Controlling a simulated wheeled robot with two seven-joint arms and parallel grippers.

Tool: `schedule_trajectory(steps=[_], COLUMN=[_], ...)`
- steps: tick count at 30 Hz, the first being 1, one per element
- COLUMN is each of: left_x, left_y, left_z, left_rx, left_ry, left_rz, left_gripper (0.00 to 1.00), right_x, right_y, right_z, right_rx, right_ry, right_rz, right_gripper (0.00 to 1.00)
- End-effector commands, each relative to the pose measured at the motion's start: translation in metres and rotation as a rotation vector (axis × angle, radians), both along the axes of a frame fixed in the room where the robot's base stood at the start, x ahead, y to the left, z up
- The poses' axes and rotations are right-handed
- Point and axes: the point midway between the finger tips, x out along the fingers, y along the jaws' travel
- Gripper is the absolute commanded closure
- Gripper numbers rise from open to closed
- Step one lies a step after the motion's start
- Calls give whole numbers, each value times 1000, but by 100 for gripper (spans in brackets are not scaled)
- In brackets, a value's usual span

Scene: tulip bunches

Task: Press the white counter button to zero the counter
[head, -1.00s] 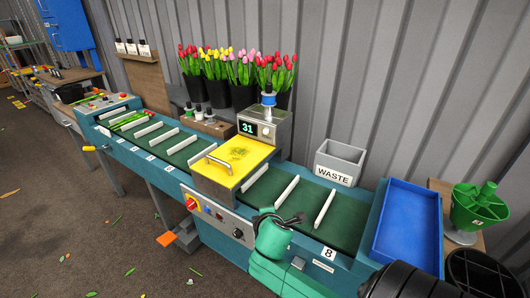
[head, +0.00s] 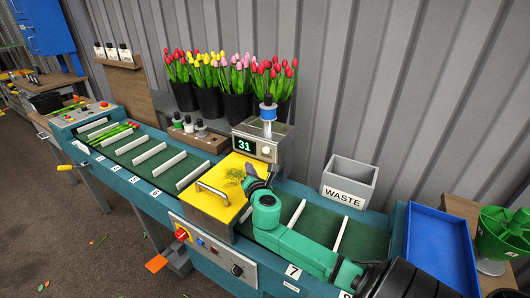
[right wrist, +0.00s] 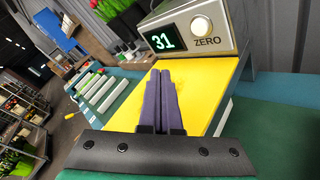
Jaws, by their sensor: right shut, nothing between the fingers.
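The counter box (head: 254,146) stands behind the yellow cover (head: 211,204) and its display reads 31. The white counter button (head: 266,150) is on the right of its front face. In the right wrist view the button (right wrist: 202,26) sits above the label ZERO, to the right of the display (right wrist: 162,39). My right gripper (head: 254,174) is shut and empty, over the right back part of the yellow cover, in front of and below the counter. In the right wrist view its purple fingers (right wrist: 161,80) point toward the counter box, apart from the button. My left gripper is not in view.
The conveyor with white dividers (head: 150,153) runs left and right of the yellow cover. Black buckets of tulips (head: 238,100) stand behind. A grey WASTE bin (head: 349,181) and a blue tray (head: 440,242) are at the right. A handle (head: 212,192) rises from the cover.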

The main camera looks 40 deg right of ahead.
Motion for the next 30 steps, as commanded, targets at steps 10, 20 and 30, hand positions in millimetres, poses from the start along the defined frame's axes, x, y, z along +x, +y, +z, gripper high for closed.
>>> schedule_trajectory(steps=[10, 20, 30], left_x=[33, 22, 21], left_y=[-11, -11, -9], left_z=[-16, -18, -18], left_rx=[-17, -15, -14], left_ry=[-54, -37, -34], left_rz=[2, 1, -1], left_gripper=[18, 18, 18], right_x=[15, 22, 22], right_y=[-49, -72, -72], right_z=[-2, 0, 0], right_rx=[-1, 2, 2], right_ry=[-1, -1, -1], right_rz=[-1, 0, 0], right_gripper=[100, 100, 100])
